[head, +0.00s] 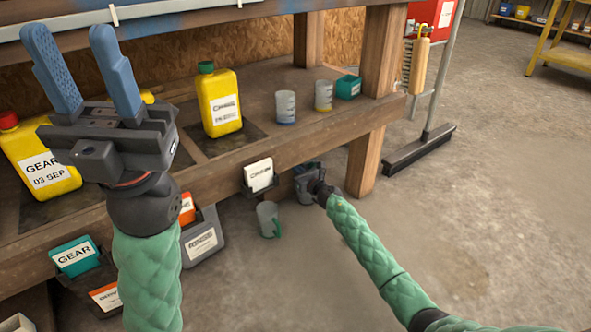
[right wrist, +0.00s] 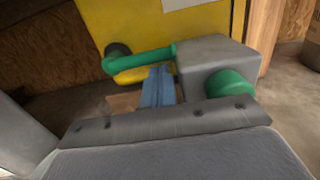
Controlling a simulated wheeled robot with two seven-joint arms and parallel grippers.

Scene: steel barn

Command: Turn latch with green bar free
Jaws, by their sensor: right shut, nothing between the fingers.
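In the right wrist view, a green bar (right wrist: 140,60) runs in front of a yellow panel (right wrist: 125,20), from a dark round mount on the left to a grey block (right wrist: 210,58) on the right. A green round knob (right wrist: 232,90) sits on the block's near side. My right gripper (right wrist: 160,72) is shut and empty, its blue fingertips just below the bar's right end and left of the block; I cannot tell whether they touch. In the head view this gripper (head: 308,180) is under the bench edge, and the latch is hidden. My left gripper (head: 72,38) is raised, open and empty.
The wooden bench (head: 262,98) holds a yellow bottle with a green cap (head: 220,105), a yellow GEAR bottle (head: 42,160), two cups and a teal box (head: 348,87). A grey-green mug (head: 268,220) is below the bench edge.

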